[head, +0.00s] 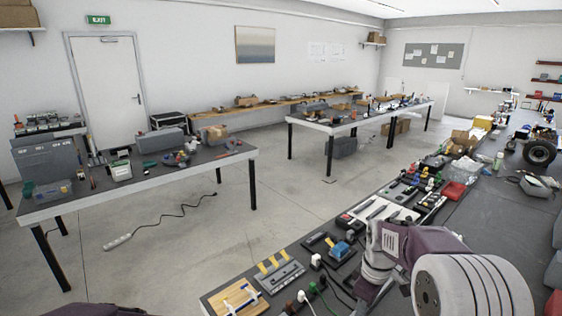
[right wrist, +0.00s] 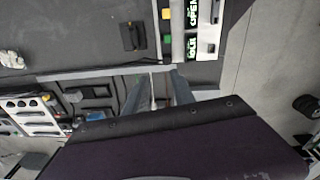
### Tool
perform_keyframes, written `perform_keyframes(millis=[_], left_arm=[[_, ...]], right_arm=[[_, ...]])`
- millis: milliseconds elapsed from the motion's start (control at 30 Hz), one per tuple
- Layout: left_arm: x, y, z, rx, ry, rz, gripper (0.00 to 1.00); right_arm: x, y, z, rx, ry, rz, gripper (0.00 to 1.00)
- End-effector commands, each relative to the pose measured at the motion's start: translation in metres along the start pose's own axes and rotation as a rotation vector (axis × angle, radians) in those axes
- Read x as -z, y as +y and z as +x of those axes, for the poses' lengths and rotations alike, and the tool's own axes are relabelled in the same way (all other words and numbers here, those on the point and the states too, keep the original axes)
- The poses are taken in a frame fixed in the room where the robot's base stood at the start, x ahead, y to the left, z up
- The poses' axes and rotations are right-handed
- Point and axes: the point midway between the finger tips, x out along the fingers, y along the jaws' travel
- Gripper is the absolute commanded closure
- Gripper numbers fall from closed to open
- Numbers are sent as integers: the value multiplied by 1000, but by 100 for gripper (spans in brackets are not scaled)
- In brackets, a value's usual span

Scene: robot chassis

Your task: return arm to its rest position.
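My right arm shows at the lower right of the head view, a purple sleeve and grey rounded links over the near workbench (head: 330,228). Its fingertips cannot be made out there. In the right wrist view my right gripper (right wrist: 158,78) shows two grey-blue fingers beyond a dark purple cover. The fingers are apart with a gap between them. A thin pale strip shows in the gap; I cannot tell whether it lies between the fingers or behind them. Only a dark purple edge of my left side shows at the bottom left of the head view, and no left gripper is visible.
Tool boards, a wooden block (head: 239,298), plugs and a red tray (head: 454,191) crowd the near bench. A wheel (head: 539,153) stands farther right. A panel with green "OPEN" lettering (right wrist: 193,13) shows in the wrist view. Open floor (head: 220,240) lies left, with a power strip (head: 118,242).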

Motion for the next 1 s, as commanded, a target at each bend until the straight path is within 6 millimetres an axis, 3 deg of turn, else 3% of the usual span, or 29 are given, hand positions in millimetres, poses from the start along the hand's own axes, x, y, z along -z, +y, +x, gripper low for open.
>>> perform_keyframes(millis=[33,200,333,400,533,1000], left_arm=[[-1,0,6,0,0,0,64],[-1,0,13,0,0,0,64],[-1,0,12,0,0,0,64],[-1,0,12,0,0,0,64],[-1,0,12,0,0,0,64],[-1,0,12,0,0,0,64]], right_arm=[[-4,-26,4,1,5,20,70],[-38,-110,27,11,14,258,70],[-75,-153,52,24,-1,562,70],[-80,-158,60,20,3,697,70],[-73,-150,60,6,39,819,70],[-73,-150,60,7,38,833,70]])
